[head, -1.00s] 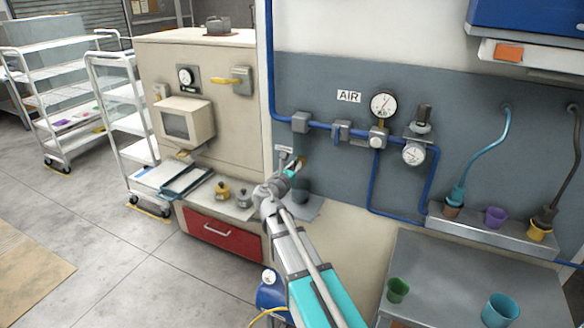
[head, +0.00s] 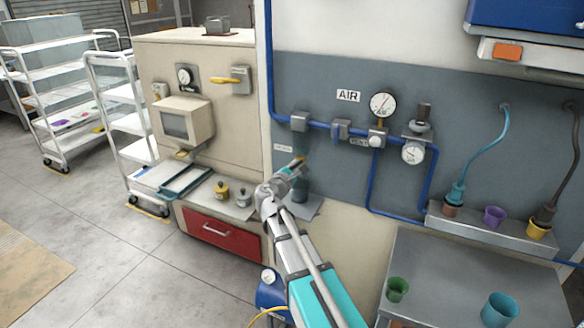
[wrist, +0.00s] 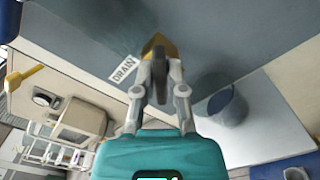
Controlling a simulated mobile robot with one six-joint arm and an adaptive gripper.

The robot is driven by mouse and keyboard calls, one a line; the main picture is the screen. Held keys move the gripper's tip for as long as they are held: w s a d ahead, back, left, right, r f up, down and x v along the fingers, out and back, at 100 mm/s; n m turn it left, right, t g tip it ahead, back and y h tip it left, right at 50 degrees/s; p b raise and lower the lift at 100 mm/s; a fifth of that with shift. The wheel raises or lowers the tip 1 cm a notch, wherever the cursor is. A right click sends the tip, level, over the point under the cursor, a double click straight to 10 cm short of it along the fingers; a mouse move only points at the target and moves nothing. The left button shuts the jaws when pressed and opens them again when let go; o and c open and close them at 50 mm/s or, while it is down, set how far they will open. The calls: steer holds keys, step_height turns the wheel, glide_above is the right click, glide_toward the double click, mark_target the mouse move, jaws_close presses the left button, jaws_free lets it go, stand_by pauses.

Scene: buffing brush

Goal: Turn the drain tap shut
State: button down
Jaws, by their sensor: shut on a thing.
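The drain tap's yellow-brown handle (wrist: 157,43) shows just beyond my fingertips in the wrist view, beside the white DRAIN label (wrist: 123,68). My gripper (wrist: 160,75) is shut on the tap, and its fingers hide part of it. In the head view, my gripper (head: 295,168) is at the grey wall panel, just below the small label (head: 285,147). The tap is mostly hidden there by my gripper, so its angle is hard to read.
A grey cup-like vessel (wrist: 228,105) stands on a pale ledge (wrist: 265,125) below the tap. A blue air pipe (head: 322,125) with gauges runs above right. A beige cabinet (head: 240,125) stands close on the left.

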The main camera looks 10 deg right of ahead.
steer(key=m, duration=0.4)
steer(key=shift+w+m, duration=0.3)
steer(key=m, duration=0.4)
steer(key=shift+m, duration=0.3)
steer(key=c, duration=0.8)
jaws_free()
steer(key=shift+c, duration=0.2)
steer(key=shift+o, duration=0.7)
steer(key=shift+w+d+f, duration=0.1)
steer(key=shift+f, duration=0.1)
steer(key=shift+s, duration=0.2)
